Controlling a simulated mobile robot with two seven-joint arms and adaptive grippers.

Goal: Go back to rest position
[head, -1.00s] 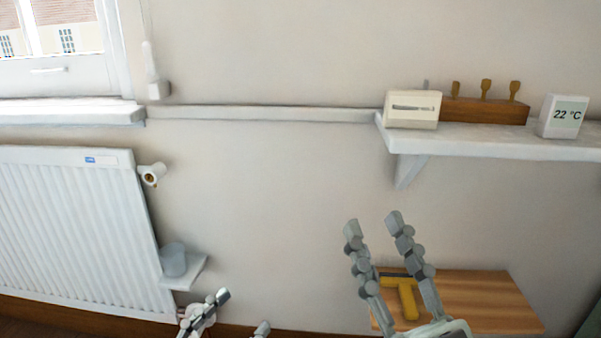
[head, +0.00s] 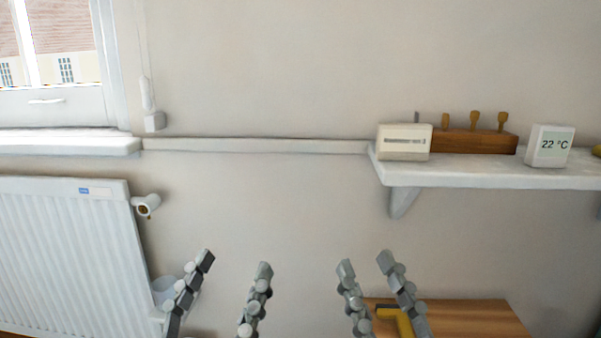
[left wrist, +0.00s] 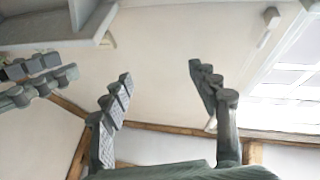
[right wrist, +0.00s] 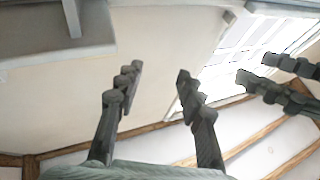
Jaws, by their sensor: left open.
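My left gripper (head: 234,262) is at the bottom of the head view, left of centre, with its two fingers spread wide and nothing between them. Its fingers also show in the left wrist view (left wrist: 160,80), apart and empty. My right gripper (head: 364,262) is just right of centre at the bottom of the head view, its fingers apart and empty. In the right wrist view (right wrist: 160,72) its fingers are also apart. Both grippers point up in front of the bare wall, side by side.
A wall shelf (head: 480,175) on the right holds a small cream box (head: 404,142), a wooden block with pegs (head: 470,142) and a temperature display (head: 550,146). A yellow-handled tool (head: 403,323) is on a wooden surface (head: 470,318). A radiator (head: 65,255) stands left.

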